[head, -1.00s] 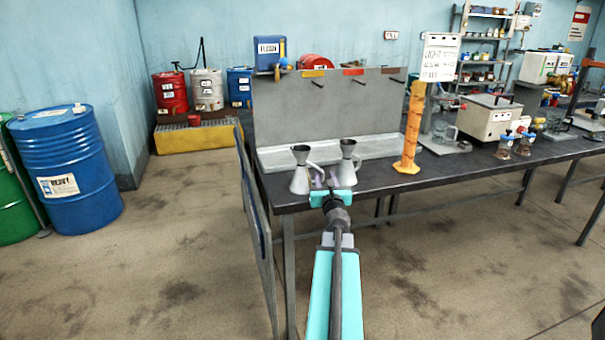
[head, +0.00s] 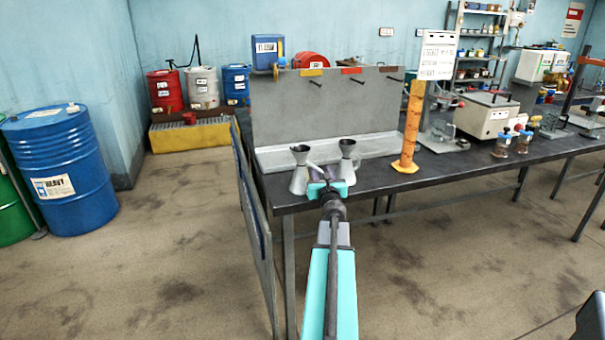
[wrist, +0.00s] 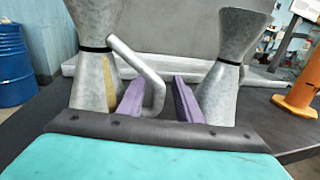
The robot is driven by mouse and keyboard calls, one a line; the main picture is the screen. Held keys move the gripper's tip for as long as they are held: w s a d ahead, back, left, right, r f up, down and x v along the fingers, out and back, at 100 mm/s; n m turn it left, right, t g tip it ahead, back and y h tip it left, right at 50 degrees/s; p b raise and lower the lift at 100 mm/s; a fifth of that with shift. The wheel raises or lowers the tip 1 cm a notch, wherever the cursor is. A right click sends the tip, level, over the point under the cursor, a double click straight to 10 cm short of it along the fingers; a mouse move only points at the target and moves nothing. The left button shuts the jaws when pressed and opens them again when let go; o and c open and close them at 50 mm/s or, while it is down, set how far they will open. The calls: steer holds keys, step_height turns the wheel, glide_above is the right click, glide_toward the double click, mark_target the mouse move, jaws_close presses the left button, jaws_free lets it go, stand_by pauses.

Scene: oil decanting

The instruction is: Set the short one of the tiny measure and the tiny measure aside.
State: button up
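Two small grey metal measures with flared tops stand upright on the dark bench. The left measure (head: 299,170) also shows in the wrist view (wrist: 96,60), with a dark neck band and a bent handle reaching right. The right measure (head: 347,163) also shows in the wrist view (wrist: 228,68). They look nearly alike in height; I cannot tell surely which is shorter. My gripper (wrist: 160,95) is open between them, purple fingers apart. The left measure's handle (wrist: 152,80) appears between the fingers, close to the left one; I cannot tell whether they touch.
A shallow grey tray (head: 385,147) and an upright panel with pegs (head: 290,110) stand behind the measures. An orange post (head: 410,125) stands to their right, also visible in the wrist view (wrist: 298,80).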

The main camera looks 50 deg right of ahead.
stand_by(0.4)
jaws_close()
steer(key=shift+r, duration=0.2)
step_height(320, 180, up, 10)
steer(key=p, duration=0.5)
steer(key=shift+f, duration=0.15)
stand_by(0.6)
